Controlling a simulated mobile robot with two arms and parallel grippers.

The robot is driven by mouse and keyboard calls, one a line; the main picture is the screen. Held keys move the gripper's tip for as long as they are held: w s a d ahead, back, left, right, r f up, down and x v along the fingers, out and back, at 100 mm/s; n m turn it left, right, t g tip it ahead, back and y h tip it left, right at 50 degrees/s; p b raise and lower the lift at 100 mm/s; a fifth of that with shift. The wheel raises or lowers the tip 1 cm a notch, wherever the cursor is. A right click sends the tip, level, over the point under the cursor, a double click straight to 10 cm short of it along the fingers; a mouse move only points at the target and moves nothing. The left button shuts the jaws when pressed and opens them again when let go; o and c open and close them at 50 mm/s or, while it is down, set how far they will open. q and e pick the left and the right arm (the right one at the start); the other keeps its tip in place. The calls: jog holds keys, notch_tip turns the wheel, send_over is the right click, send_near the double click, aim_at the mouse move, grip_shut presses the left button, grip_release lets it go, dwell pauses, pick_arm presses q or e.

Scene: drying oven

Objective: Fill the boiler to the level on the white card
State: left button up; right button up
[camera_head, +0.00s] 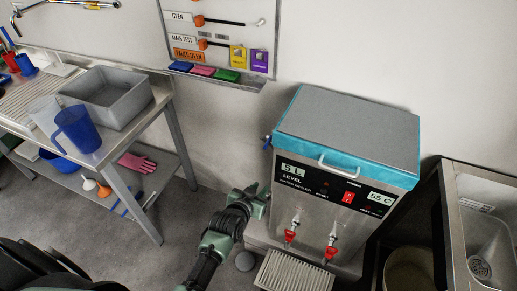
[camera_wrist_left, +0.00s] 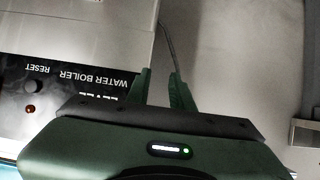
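The water boiler (camera_head: 325,215) is a steel box with red-handled taps on its front. Its grey lid with a teal rim (camera_head: 345,130) is shut, so the water inside is hidden. A pale card (camera_head: 292,170) on the front panel reads "5 L", above "LEVEL". A small blue fitting (camera_head: 267,141) shows at the boiler's upper left side. My left gripper (camera_head: 262,197) is low beside the boiler's left side. In the left wrist view its fingers (camera_wrist_left: 160,82) are apart with nothing between them, close to the boiler's edge. My right gripper is out of view.
A steel bench (camera_head: 150,112) at left holds a grey basin (camera_head: 105,98), a blue jug (camera_head: 77,130) and a clear jug (camera_head: 44,113). A steel sink (camera_head: 480,235) stands at right. A slatted drip tray (camera_head: 292,272) lies below the taps. Floor between bench and boiler is clear.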

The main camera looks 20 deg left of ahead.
pick_arm(q)
jog(key=t, duration=0.2)
send_near(267, 142)
jog(key=x, duration=0.2)
jog(key=p+x, duration=0.1)
jog(key=x, duration=0.6)
jog(key=shift+w+d, duration=0.1)
jog(key=shift+w, duration=0.2)
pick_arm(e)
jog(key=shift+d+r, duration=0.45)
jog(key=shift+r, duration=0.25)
pick_arm(q)
grip_shut()
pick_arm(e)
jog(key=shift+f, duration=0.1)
